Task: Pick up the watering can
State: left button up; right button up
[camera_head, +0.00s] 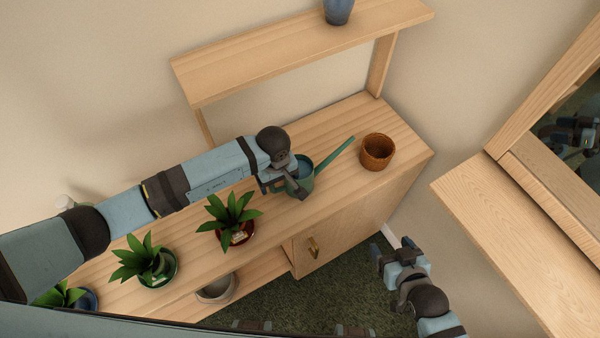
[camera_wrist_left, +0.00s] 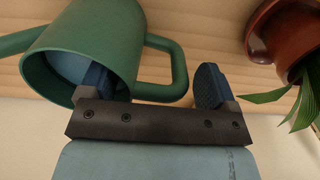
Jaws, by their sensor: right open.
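The green watering can (camera_head: 306,182) stands on the wooden shelf unit, its spout pointing to the upper right in the head view. In the left wrist view the can (camera_wrist_left: 108,38) shows its open mouth and looped handle (camera_wrist_left: 180,65). My left gripper (camera_head: 282,187) is at the can's handle side. In the left wrist view my left gripper (camera_wrist_left: 152,86) is open, one finger reaching into the can's mouth and the other outside the handle, with the handle between them. A gap shows between the outer finger and the handle. My right gripper (camera_head: 391,250) is open and empty, low beside the cabinet.
A brown pot (camera_head: 377,152) stands right of the can's spout. A plant in a terracotta pot (camera_head: 237,235) and a plant in a green pot (camera_head: 165,275) stand left of the can. A raised shelf (camera_head: 290,52) overhangs behind. A wooden ledge (camera_head: 500,235) is at right.

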pick_arm(q)
jog(key=c, duration=1.2)
notch_tip(320, 180, up, 9)
jog(key=shift+w+f+b, duration=0.1)
jog(key=shift+b, duration=0.85)
jog(key=shift+r, duration=0.6)
jog(key=o, duration=0.9)
grip_shut()
